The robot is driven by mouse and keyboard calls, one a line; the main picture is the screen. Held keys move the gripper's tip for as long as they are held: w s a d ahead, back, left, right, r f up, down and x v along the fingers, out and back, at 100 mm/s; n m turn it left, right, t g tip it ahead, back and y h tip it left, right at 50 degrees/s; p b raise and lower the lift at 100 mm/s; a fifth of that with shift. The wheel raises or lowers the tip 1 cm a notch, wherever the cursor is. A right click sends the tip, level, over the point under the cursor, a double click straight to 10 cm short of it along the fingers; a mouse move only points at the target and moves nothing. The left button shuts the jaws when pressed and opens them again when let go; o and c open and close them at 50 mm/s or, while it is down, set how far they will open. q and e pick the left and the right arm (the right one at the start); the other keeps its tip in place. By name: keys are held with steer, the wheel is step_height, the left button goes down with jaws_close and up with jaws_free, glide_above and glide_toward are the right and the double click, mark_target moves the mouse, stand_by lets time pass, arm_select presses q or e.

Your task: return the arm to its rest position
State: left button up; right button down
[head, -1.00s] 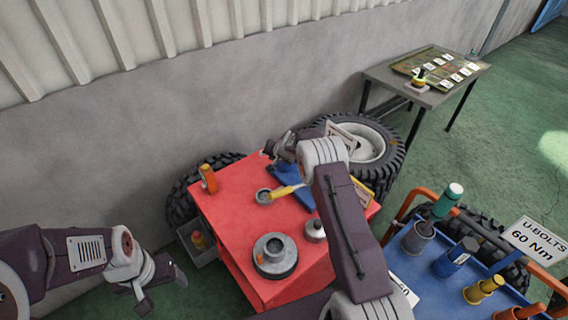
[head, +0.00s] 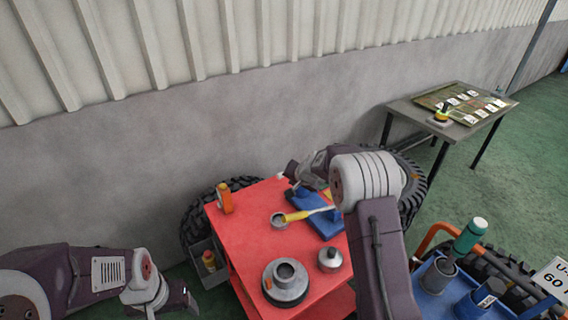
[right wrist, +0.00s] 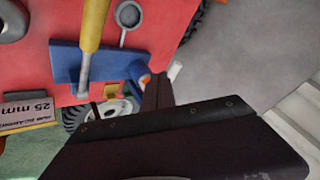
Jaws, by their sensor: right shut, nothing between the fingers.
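My right arm (head: 385,250) reaches up from the bottom of the head view and bends over the red cart top. Its gripper (head: 284,176) is shut and empty, near the cart's back edge, beyond the blue stand (head: 320,222). In the right wrist view the gripper (right wrist: 172,73) shows as dark parts with a pale tip, over the blue stand. My left gripper (head: 186,298) is low at the left of the head view, apart from the cart. Its fingers are too unclear to read.
The red cart (head: 240,240) holds a yellow-handled tool (head: 305,214), an orange part (head: 225,199), a grey flanged hub (head: 285,290) and a small round part (head: 330,260). A blue cart (head: 435,300) stands at right. A table (head: 410,108) stands behind.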

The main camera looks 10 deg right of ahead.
step_height(320, 180, up, 5)
steer(key=a+t, duration=0.1)
steer(key=s+a+n+g+b, duration=0.1)
steer(key=s+a+n, duration=0.1)
steer(key=s, duration=0.7)
steer(key=s+f+n+g, duration=0.2)
steer(key=s+f+g, duration=0.1)
steer(key=s, duration=1)
steer(key=s+d+f+n+g, duration=0.1)
steer(key=s+f+n+g, duration=0.2)
steer(key=s, duration=0.9)
step_height(320, 180, down, 3)
steer(key=shift+s+r+g+h, duration=0.2)
steer(key=shift+s+g+h, duration=0.2)
